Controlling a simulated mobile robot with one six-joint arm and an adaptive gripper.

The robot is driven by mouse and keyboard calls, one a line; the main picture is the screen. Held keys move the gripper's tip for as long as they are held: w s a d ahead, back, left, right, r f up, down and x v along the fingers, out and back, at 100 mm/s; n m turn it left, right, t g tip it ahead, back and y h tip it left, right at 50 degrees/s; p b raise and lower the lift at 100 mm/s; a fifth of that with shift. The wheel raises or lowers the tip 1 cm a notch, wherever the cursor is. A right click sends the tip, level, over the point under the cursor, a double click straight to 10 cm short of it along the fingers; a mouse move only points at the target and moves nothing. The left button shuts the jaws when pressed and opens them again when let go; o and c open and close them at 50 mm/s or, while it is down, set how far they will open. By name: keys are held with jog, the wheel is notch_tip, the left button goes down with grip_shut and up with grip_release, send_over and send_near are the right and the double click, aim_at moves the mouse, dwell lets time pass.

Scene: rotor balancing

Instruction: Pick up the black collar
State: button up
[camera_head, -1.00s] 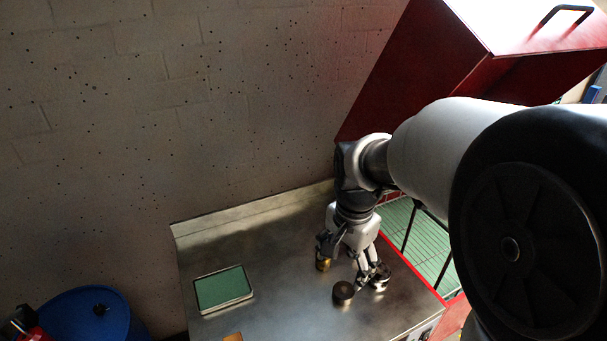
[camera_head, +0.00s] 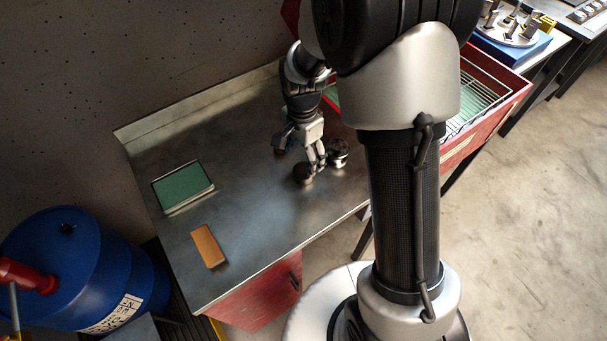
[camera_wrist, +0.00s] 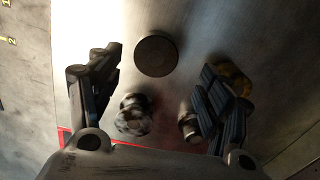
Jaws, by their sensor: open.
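The black collar (camera_head: 302,174) is a short dark cylinder standing on the metal bench top, just in front of my gripper. In the wrist view the collar (camera_wrist: 156,56) shows as a dark round disc near the top middle, in the gap between the fingertips. My gripper (camera_head: 299,151) points down over the bench with its fingers spread. In the wrist view my gripper (camera_wrist: 161,66) is open and holds nothing. I cannot tell how high the fingertips are above the collar.
A silver knurled part (camera_wrist: 134,115) and a smaller silver part (camera_wrist: 188,127) lie close by. A brass piece (camera_wrist: 236,80) is partly hidden behind the right finger. A green-topped box (camera_head: 183,186) and an orange block (camera_head: 208,246) lie left, with clear bench between.

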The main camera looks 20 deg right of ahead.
aim_at(304, 170)
jog(key=f, duration=0.1)
jog(key=f+b, duration=0.1)
jog(key=f, duration=0.1)
jog(key=f+b, duration=0.1)
jog(key=shift+s+d+f, duration=0.1)
jog(key=shift+s+f, duration=0.2)
jog(key=shift+f, duration=0.45)
jog(key=shift+r, duration=0.1)
jog(key=shift+c, duration=0.2)
jog(key=c, duration=1.5)
